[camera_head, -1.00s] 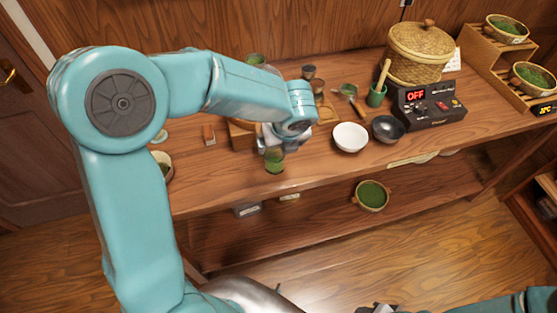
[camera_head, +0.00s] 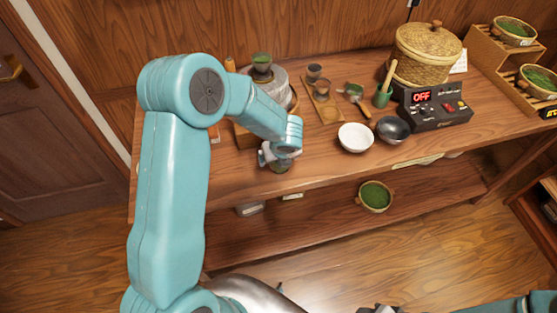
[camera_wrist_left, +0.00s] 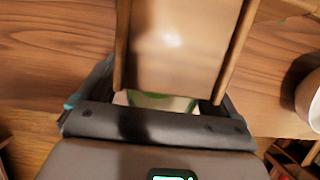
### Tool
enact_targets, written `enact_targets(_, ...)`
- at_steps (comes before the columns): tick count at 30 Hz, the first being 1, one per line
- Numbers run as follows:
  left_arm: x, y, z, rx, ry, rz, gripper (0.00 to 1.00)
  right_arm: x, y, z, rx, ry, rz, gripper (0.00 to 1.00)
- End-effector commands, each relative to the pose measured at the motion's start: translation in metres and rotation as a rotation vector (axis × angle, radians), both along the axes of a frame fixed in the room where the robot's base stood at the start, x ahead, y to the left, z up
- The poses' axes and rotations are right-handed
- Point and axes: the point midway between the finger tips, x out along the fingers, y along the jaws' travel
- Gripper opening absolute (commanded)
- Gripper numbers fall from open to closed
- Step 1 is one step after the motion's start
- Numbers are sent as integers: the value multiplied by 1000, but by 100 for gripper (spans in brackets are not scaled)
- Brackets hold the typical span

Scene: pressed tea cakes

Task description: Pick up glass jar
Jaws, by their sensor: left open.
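The glass jar (camera_head: 281,168), with green contents, stands near the front edge of the table, mostly hidden by my left gripper (camera_head: 279,158). In the left wrist view, a green and pale part of the jar (camera_wrist_left: 158,101) shows between the open jaws of the left gripper (camera_wrist_left: 160,105). I cannot tell whether the jaws touch it. Only a dark part at the bottom edge of the head view, near my right arm, may belong to my right gripper; its jaws cannot be made out.
A white bowl (camera_head: 355,138) and a dark bowl (camera_head: 391,129) stand to the right. Behind are a grey stone mill (camera_head: 268,84) and a wooden tray (camera_head: 325,103) with small cups. A control box (camera_head: 435,110) and a lidded basket (camera_head: 427,52) stand further right.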

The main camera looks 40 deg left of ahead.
Motion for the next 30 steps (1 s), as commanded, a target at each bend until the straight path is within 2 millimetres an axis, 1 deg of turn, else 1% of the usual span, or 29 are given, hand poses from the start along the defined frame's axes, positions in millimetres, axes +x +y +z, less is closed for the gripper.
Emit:
enact_targets(4,0,0,0,-1,-1,0,92,0,0,0,0,0,0,43)
enact_targets(5,0,0,0,-1,-1,0,89,0,0,0,0,0,0,43)
enact_targets(6,0,0,0,0,0,0,76,0,0,0,0,0,0,43)
enact_targets(8,0,0,0,0,0,0,56,0,0,0,0,0,0,43)
enact_targets(9,0,0,0,0,0,-1,43,0,0,0,0,0,0,43)
enact_targets(10,0,0,0,0,0,-1,34,0,0,0,0,0,0,43)
enact_targets(11,0,0,0,0,0,-1,32,0,0,0,0,0,0,43)
enact_targets(12,0,0,0,0,0,0,26,0,0,0,0,0,0,43)
enact_targets(19,0,0,1,0,0,0,26,0,0,-1,0,0,0,43)
enact_targets(23,0,0,5,1,-2,1,26,0,0,-6,0,0,0,43)
enact_targets(26,-8,-10,4,0,0,-4,26,0,0,-12,0,0,0,43)
enact_targets(30,-25,-31,3,0,-1,-6,26,0,0,-25,0,0,0,43)
